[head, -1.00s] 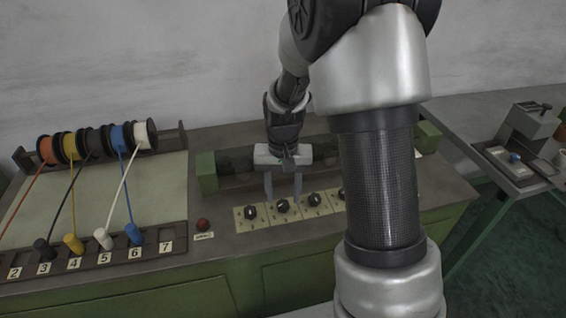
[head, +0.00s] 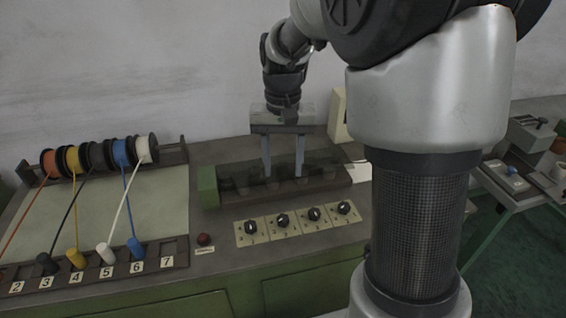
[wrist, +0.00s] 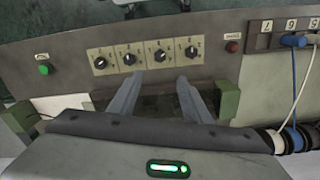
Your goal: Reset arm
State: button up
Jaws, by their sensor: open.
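My gripper (head: 283,172) is open and empty. In the head view its two grey fingers point down in front of the dark, see-through cover (head: 320,172) behind the row of knobs. The fingers also show in the wrist view (wrist: 160,78), spread apart with nothing between them. Beyond their tips are several black rotary knobs (head: 282,220) on cream plates; the fingers look clear of them. My own arm hides the right part of the console in the head view.
A red button (head: 204,239) sits left of the knobs. Colored wire spools (head: 122,152) stand at the left, with wires running to plugs in numbered slots (head: 88,276). In the wrist view a green button (wrist: 43,68) shows at the left. A side table (head: 512,180) stands at the right.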

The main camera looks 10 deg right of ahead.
jog(key=s+r+n+t+p, duration=0.3)
jog(key=s+r+t+p, duration=0.2)
jog(key=s+r, duration=1.3)
jog(key=s+p, duration=0.1)
jog(key=p, duration=0.2)
jog(key=shift+t, duration=0.3)
jog(key=shift+d, duration=0.1)
dwell(0.3)
